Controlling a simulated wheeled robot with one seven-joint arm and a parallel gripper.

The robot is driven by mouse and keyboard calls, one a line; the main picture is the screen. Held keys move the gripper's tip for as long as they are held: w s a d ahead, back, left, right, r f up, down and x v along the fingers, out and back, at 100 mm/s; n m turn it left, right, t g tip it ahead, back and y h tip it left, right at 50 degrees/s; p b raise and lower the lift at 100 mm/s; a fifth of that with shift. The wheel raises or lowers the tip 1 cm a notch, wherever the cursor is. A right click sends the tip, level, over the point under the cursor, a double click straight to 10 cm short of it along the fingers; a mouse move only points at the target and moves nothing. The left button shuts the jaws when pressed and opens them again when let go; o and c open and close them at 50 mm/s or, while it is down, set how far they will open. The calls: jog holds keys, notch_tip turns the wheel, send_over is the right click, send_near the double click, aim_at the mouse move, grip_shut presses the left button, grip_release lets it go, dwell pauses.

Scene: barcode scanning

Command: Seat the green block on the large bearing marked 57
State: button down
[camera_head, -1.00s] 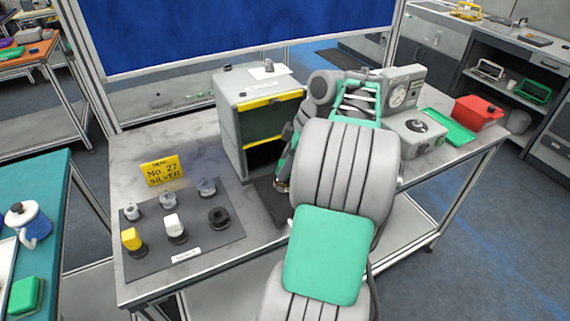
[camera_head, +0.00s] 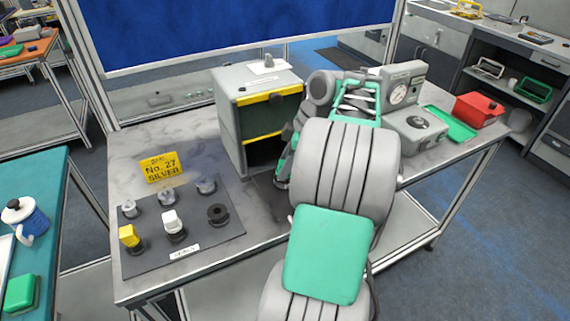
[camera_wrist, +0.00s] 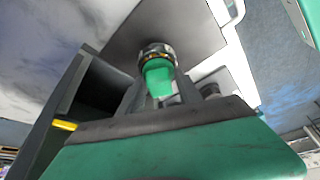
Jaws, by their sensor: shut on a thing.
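In the wrist view, my gripper (camera_wrist: 160,92) is shut on the green block (camera_wrist: 159,76), which sits between its two dark fingers. A silver ring with orange marks (camera_wrist: 157,52) shows at the block's far end; I cannot tell whether the block touches it. In the head view my arm hides the block and fingers. The front-right dark bearing (camera_head: 218,213) is empty. No 57 mark is readable.
A yellow block (camera_head: 128,235) and a white block (camera_head: 171,220) sit on dark bearings. A yellow card (camera_head: 161,169) reads "No. 27 SILVER". A grey cabinet (camera_head: 232,120) stands beside my arm. A gauge box (camera_head: 405,92) and red container (camera_head: 478,108) are at right.

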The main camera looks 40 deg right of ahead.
jog(key=shift+f, duration=0.1)
dwell(0.3)
jog(key=shift+f+b, duration=0.25)
jog(key=shift+b, duration=0.05)
jog(key=c, duration=0.7)
grip_release()
jog(key=shift+c, duration=0.2)
jog(key=shift+o, duration=0.4)
jog(key=shift+o, duration=1.2)
notch_tip(320, 180, up, 8)
jog(key=p, duration=0.7)
jog(key=shift+f, duration=0.2)
